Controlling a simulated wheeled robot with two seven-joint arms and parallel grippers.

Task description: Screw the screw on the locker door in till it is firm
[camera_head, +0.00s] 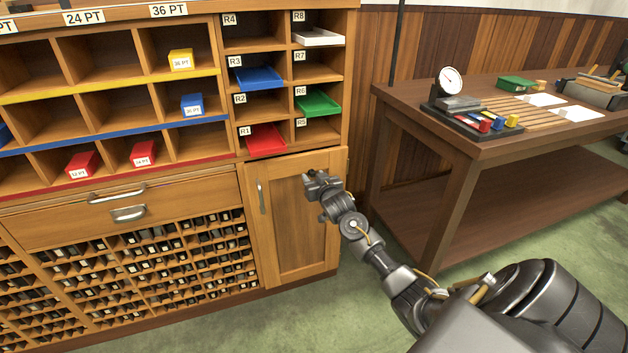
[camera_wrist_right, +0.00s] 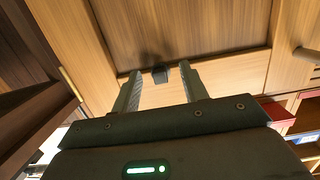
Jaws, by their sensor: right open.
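The wooden locker door (camera_head: 292,240) is shut, low in the cabinet. It also fills the upper part of the right wrist view (camera_wrist_right: 215,25). A small dark knob-like piece, seemingly the screw (camera_wrist_right: 160,75), sits on the door with a dark shadow beside it. My right gripper (camera_head: 309,184) is at the upper right of the door. Its two fingers (camera_wrist_right: 160,84) are apart, and the screw shows between their tips. I cannot tell whether they touch it. In the head view the gripper hides the screw. My left gripper is not in view.
The door's handle (camera_head: 262,196) stands out left of my right gripper. Above the door are cubbies with a red tray (camera_head: 265,140) and other coloured trays. A workbench (camera_head: 440,155) with a dial gauge (camera_head: 450,80) stands to the right. Green floor (camera_head: 345,290) is clear before the door.

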